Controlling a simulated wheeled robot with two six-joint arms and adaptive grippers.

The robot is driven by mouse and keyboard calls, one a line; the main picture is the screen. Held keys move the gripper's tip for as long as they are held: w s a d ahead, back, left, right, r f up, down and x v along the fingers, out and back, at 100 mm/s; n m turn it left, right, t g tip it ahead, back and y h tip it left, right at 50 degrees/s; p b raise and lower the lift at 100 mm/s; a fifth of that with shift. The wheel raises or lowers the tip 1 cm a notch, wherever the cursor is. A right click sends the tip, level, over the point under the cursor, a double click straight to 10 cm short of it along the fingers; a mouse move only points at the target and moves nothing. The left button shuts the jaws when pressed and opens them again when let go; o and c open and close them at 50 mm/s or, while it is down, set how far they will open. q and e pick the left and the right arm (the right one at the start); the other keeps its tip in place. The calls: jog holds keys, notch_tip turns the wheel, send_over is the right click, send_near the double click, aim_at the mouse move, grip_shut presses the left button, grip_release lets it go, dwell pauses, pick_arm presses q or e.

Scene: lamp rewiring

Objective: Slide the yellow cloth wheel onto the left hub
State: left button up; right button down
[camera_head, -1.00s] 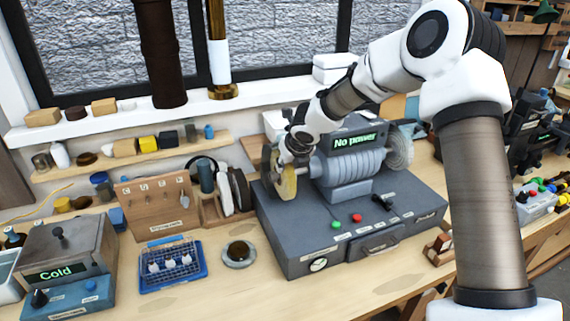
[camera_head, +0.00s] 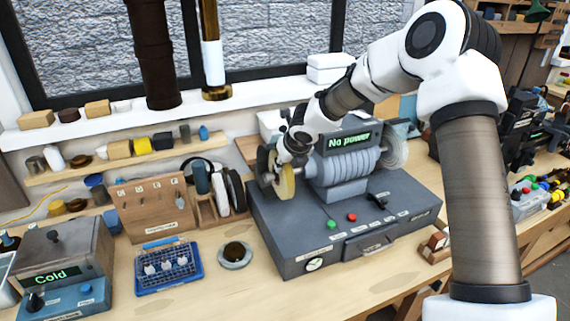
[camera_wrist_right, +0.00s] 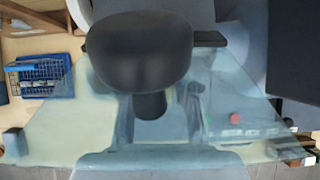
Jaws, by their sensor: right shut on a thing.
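The yellow cloth wheel (camera_head: 287,183) stands on edge at the left end of the grey buffing machine (camera_head: 300,225), in line with its shaft. My right gripper (camera_head: 282,158) is shut on the wheel near its upper part. The left hub is hidden behind the gripper and wheel, so I cannot tell whether the wheel is around it. In the right wrist view a dark rounded shape (camera_wrist_right: 140,50) fills the upper middle, and the wheel cannot be made out. My left gripper is not in view.
A pale wheel (camera_head: 394,152) is on the machine's right end. Its display (camera_head: 349,140) reads "No power". To the left stand a wooden rack (camera_head: 228,208) of wheels, a tool board (camera_head: 150,210) and a blue tray (camera_head: 168,270). A small round dish (camera_head: 235,256) sits in front.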

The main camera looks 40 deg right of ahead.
jog(key=shift+d, duration=0.1)
jog(key=c, duration=0.8)
grip_release()
jog(key=shift+o, duration=0.2)
jog(key=v, duration=1.2)
